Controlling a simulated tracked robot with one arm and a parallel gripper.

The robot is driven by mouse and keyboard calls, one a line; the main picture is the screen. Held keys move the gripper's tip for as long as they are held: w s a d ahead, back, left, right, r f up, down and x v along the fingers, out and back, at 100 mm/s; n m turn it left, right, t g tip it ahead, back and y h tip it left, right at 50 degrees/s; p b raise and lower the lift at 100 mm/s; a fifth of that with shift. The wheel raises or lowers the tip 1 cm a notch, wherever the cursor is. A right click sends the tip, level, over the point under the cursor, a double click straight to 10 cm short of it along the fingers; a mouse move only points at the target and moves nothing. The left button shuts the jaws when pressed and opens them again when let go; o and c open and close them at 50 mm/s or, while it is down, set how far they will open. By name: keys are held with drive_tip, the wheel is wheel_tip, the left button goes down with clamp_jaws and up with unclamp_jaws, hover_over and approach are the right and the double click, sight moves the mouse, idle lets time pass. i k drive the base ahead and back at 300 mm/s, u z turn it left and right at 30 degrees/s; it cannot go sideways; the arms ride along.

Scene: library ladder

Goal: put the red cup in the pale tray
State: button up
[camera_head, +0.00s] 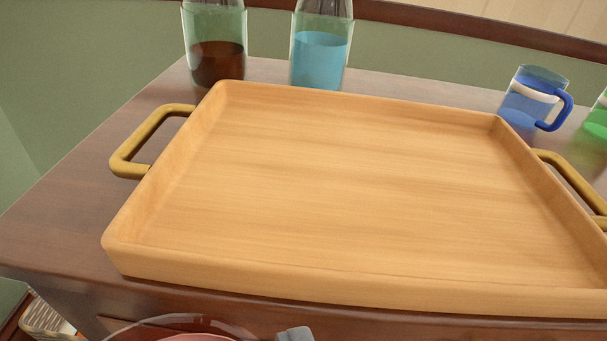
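The pale tray (350,190) is light wood with a raised rim and brass-coloured handles at its left and right ends. It lies on a dark wooden table, and its inside is bare. The red cup (198,336) shows at the bottom edge, in front of the tray's near side. Only its clear rim and some reddish colour inside are visible. A grey tip of my gripper (294,334) shows just right of the cup. The cup appears held by my gripper; the grip itself and most of the cup are cut off below the picture.
A bottle with dark brown liquid (217,60) and one with blue liquid (318,60) stand behind the tray. A blue cup (527,101) and a green cup (598,122) stand at the back right. Bare table (70,215) lies left of the tray.

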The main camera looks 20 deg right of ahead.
sight(371, 176)
drive_tip(key=z, duration=0.1)
drive_tip(key=k, duration=1.5)
drive_tip(key=z, duration=0.45)
drive_tip(key=i, duration=2)
drive_tip(key=u, duration=0.05)
